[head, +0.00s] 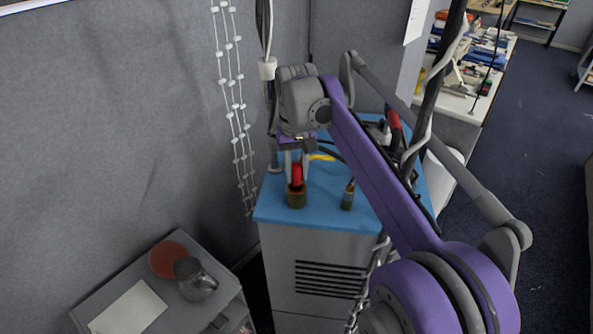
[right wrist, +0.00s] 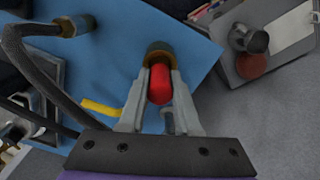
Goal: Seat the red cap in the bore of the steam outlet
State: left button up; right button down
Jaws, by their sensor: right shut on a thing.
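The red cap (head: 297,174) is upright between the fingers of my right gripper (head: 297,181), which is shut on it. Directly below is a brown, round steam outlet (head: 296,198) standing near the front edge of the blue cabinet top. In the right wrist view the red cap (right wrist: 160,86) lies between the fingers, its far end at the dark bore of the outlet (right wrist: 159,50). The cap's lower end overlaps the outlet's mouth; I cannot tell how far inside it is. My left gripper is not in view.
A smaller brass-coloured fitting (head: 348,196) stands to the right on the blue top (head: 322,212). Black cables and a yellow piece (head: 321,157) lie behind. A low grey table at left holds a paper (head: 129,310), a red disc (head: 167,260) and a grey jug (head: 195,280).

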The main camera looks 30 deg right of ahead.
aim_at(296, 165)
dwell(0.5)
jog(key=shift+f, duration=0.2)
jog(key=shift+f, duration=0.35)
jog(key=shift+f+b, duration=0.4)
jog(key=shift+f, duration=0.1)
jog(key=c, duration=0.5)
grip_release()
notch_tip(296, 165, up, 11)
jog(key=shift+f+p, duration=0.1)
jog(key=shift+p, duration=0.55)
